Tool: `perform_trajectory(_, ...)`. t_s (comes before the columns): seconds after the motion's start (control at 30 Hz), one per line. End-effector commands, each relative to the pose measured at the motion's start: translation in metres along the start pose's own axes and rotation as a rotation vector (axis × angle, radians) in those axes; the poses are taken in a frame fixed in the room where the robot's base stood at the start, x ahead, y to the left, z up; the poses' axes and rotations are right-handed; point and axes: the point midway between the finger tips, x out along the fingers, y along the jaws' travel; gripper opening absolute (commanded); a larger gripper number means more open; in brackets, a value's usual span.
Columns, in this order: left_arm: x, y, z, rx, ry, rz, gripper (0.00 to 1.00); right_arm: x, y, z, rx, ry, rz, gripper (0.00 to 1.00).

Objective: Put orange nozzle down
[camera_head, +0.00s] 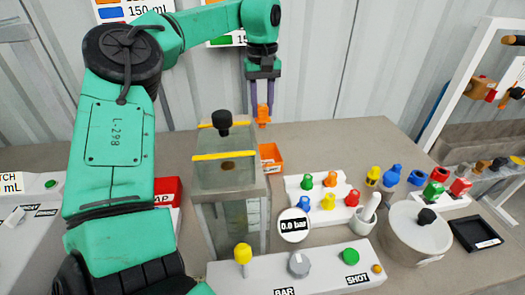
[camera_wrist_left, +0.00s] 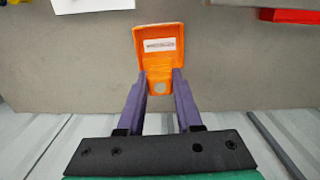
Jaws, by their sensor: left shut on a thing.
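The orange nozzle (camera_head: 263,117) hangs between the purple fingers of my left gripper (camera_head: 262,104), which points down at the back of the table. In the left wrist view my left gripper (camera_wrist_left: 160,92) is shut on the nozzle (camera_wrist_left: 160,80), and a pale round spot shows on it. A small orange tray (camera_head: 271,158) sits on the table below the gripper. It also shows in the left wrist view (camera_wrist_left: 160,30), partly covered by the nozzle, with a pale label inside. In the head view the nozzle is clearly above the tray. My right gripper is out of view.
A tall clear tank (camera_head: 230,215) with yellow bars stands left of the tray. A white rack (camera_head: 300,190) with several coloured nozzles is to the right, near a mortar (camera_head: 364,222) and a round pale drum (camera_head: 400,235). Bare table lies behind the rack.

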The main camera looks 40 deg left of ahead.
Motion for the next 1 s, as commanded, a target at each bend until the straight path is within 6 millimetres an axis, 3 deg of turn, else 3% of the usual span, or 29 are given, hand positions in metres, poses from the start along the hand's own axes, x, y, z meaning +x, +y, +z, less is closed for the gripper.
perform_trajectory(0.1,0.041,-0.001,0.001,0.001,-0.006,-0.002,0.0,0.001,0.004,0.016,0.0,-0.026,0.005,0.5)
perform_trajectory(0.2,0.07,-0.001,0.001,0.0,-0.005,-0.003,0.0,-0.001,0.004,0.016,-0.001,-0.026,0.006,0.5)
perform_trajectory(0.5,0.125,-0.001,0.0,-0.001,-0.003,-0.002,0.0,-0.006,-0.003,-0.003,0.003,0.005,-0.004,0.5)
perform_trajectory(0.6,0.136,0.0,0.0,-0.001,0.0,-0.001,0.0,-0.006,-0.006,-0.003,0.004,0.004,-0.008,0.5)
perform_trajectory(0.87,0.139,0.0,0.0,-0.001,0.002,0.0,0.0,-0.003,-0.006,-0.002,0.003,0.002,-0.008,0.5)
perform_trajectory(0.9,0.138,0.0,0.0,-0.001,0.001,0.0,0.45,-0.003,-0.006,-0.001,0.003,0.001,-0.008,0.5)
perform_trajectory(0.97,0.138,0.0,0.0,-0.001,0.001,0.0,0.64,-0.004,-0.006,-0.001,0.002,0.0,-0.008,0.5)
perform_trajectory(1.0,0.138,0.0,0.0,-0.001,0.001,0.0,0.64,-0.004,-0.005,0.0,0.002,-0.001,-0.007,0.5)
